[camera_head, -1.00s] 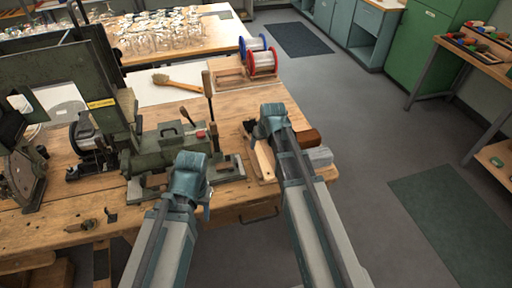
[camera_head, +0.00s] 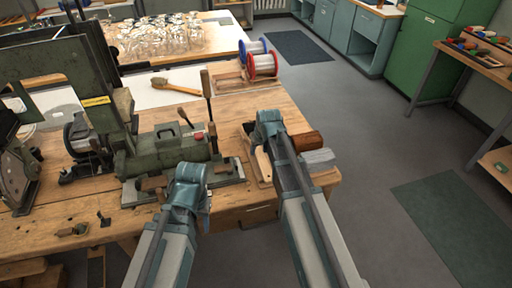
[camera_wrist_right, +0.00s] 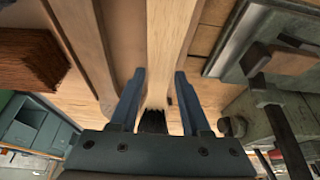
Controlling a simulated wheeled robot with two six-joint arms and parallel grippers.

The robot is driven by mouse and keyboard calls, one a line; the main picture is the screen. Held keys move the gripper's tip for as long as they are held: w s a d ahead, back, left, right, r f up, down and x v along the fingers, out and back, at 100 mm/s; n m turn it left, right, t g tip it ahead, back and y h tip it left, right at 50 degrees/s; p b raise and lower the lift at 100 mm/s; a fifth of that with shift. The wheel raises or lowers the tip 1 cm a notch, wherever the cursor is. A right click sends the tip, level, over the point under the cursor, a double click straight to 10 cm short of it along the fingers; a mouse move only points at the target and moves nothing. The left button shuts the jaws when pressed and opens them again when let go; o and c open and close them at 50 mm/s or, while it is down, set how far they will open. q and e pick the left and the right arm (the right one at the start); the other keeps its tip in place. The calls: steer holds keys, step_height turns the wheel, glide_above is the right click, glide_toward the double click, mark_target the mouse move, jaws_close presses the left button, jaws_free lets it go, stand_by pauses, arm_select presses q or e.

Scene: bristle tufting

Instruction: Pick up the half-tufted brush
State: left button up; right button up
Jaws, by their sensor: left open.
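The half-tufted brush shows in the right wrist view as a pale wooden bar (camera_wrist_right: 168,50) with a dark bristle tuft (camera_wrist_right: 153,121) at its near end. In the head view its pale wood (camera_head: 263,163) lies in a shallow wooden tray at the bench's right end, partly hidden by my right arm. My right gripper (camera_wrist_right: 160,78) is over it with fingers apart, one on each side of the wood; I cannot tell whether they touch it. In the head view my right gripper (camera_head: 268,124) hides the tufted end. My left gripper (camera_head: 188,175) is in front of the green machine; its fingertips are hidden.
A green machine (camera_head: 170,150) with upright levers stands left of the tray. A brown block (camera_head: 308,140) and a grey block (camera_head: 318,158) lie right of it. A long-handled brush (camera_head: 175,85) lies on a white sheet behind. Red and blue spools (camera_head: 262,64) stand at the back.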

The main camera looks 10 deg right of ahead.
jaws_close()
arm_select(q)
steer(key=shift+r, duration=0.1)
arm_select(e)
steer(key=shift+r, duration=0.1)
